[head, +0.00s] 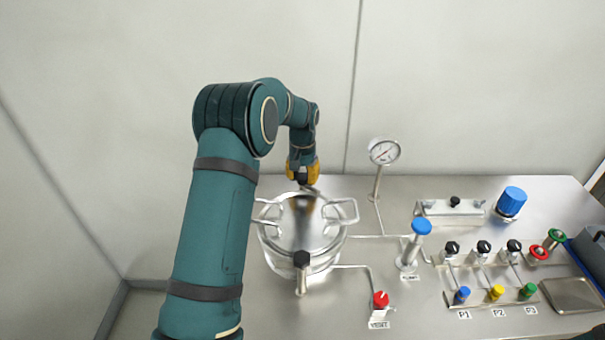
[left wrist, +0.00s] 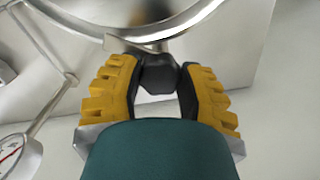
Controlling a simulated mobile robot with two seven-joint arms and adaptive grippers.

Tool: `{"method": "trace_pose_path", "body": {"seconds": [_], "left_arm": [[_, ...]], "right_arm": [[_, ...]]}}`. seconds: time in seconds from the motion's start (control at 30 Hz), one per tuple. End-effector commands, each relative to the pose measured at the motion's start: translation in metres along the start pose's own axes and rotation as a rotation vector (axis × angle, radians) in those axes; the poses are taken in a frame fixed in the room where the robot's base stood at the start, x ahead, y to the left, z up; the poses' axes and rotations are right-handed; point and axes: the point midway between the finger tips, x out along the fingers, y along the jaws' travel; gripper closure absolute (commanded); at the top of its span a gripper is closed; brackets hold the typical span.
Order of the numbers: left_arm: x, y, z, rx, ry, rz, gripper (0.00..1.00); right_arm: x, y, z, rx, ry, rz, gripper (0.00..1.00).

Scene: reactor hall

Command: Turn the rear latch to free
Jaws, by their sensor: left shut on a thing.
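The steel vessel (head: 290,262) stands on the bench with a round shiny lid (head: 312,232) and side handles. My left gripper (head: 303,179) is at the far rim of the vessel, pointing down. In the left wrist view its yellow fingers (left wrist: 158,72) are shut on the black knob of the rear latch (left wrist: 158,82), just outside the vessel's rim (left wrist: 150,35). In the head view the gripper hides the rear latch, so I cannot tell its turn angle. My right gripper is not in view.
A pressure gauge (head: 384,152) stands behind right of the vessel. A red vent knob (head: 380,299), a blue-topped plunger (head: 421,227) and several valves are on the right. A wall (head: 450,80) is close behind the bench. A tray (head: 572,295) lies far right.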

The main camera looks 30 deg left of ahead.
Motion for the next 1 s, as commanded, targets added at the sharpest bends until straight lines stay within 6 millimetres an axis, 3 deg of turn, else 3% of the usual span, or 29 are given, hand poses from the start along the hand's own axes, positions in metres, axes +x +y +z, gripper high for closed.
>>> {"method": "trace_pose_path", "body": {"seconds": [0.5, 1.0], "left_arm": [[-0.002, 0.0, -0.001, -0.453, 0.002, 0.0, 0.97], [-0.001, 0.0, -0.001, -0.654, 0.002, 0.001, 0.98]], "right_arm": [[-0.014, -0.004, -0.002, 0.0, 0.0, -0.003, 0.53], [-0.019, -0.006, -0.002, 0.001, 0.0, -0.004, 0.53]]}}
